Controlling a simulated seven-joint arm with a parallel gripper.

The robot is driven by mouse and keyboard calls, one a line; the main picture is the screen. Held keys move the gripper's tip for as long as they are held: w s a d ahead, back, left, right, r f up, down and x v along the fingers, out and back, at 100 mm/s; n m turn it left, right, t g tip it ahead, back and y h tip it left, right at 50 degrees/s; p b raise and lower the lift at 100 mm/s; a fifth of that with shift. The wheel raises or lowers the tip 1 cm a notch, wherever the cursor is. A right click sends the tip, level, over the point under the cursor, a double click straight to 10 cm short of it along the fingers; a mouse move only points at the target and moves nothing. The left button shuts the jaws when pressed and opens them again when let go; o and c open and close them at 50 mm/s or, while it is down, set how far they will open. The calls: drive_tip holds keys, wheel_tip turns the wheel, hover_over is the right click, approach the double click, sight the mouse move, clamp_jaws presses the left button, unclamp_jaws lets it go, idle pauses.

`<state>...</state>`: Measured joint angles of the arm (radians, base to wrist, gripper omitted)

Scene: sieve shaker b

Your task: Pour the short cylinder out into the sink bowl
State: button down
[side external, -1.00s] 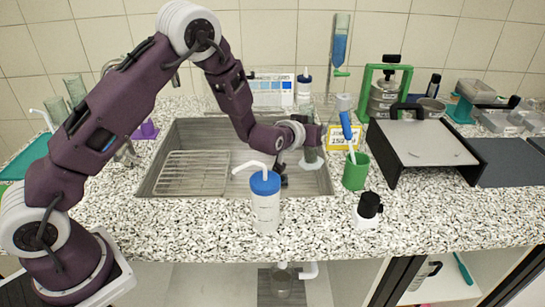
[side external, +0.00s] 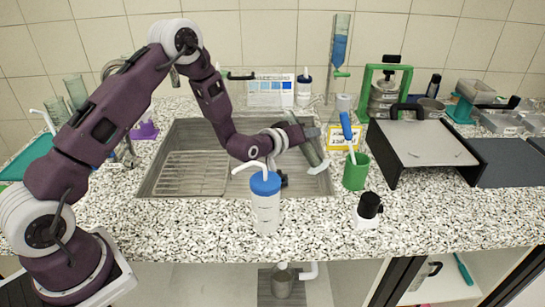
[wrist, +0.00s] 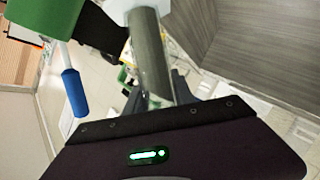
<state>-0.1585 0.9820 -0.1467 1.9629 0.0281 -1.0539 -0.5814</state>
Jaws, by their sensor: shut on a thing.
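The short cylinder (side external: 311,154) is grey-green with a white foot. My gripper (side external: 301,136) is shut on it and holds it above the right part of the sink bowl. The cylinder is tilted in the side view, its upper end leaning left and its white foot low at the right. In the wrist view the cylinder (wrist: 150,55) runs up from between the fingers (wrist: 160,92) to the white foot. The sink bowl (side external: 222,138) is brushed grey metal. The cylinder's mouth and contents are hidden.
A wire rack (side external: 187,174) lies in the left of the sink. A blue-capped wash bottle (side external: 265,208) stands at its front edge. A green cup (side external: 355,173) with a blue-handled brush stands right of the sink, near a small black-capped bottle (side external: 368,210) and a yellow-edged sign (side external: 344,131).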

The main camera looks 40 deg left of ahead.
drive_tip(key=shift+w+d+r+n+t+h, duration=0.15)
drive_tip(key=shift+d+n+t+h, duration=0.1)
drive_tip(key=shift+n, duration=0.3)
drive_tip(key=shift+s+d+r+n+t+h, duration=0.15)
drive_tip(key=shift+n+t+h, duration=0.1)
drive_tip(key=shift+n, duration=0.3)
drive_tip(key=shift+w+r, duration=0.1)
drive_tip(key=shift+d+f+n+t+h, duration=0.15)
drive_tip(key=shift+n+t+h, duration=0.15)
drive_tip(key=shift+n, duration=0.4)
drive_tip(key=shift+d+f+n+t+h, duration=0.1)
drive_tip(key=shift+d+n+t+h, duration=0.15)
drive_tip(key=shift+n, duration=0.45)
idle(0.5)
drive_tip(key=shift+a+f+n+t, duration=0.25)
drive_tip(key=shift+a+f+n, duration=0.4)
drive_tip(key=shift+f+n, duration=0.2)
drive_tip(key=shift+a+f+n+t+h, duration=0.1)
drive_tip(key=shift+f+n+t+h, duration=0.1)
drive_tip(key=shift+n+t+h, duration=0.35)
idle(1.2)
drive_tip(key=shift+a+r+n, duration=0.15)
drive_tip(key=shift+r+n, duration=0.45)
drive_tip(key=shift+n, duration=0.3)
idle(0.3)
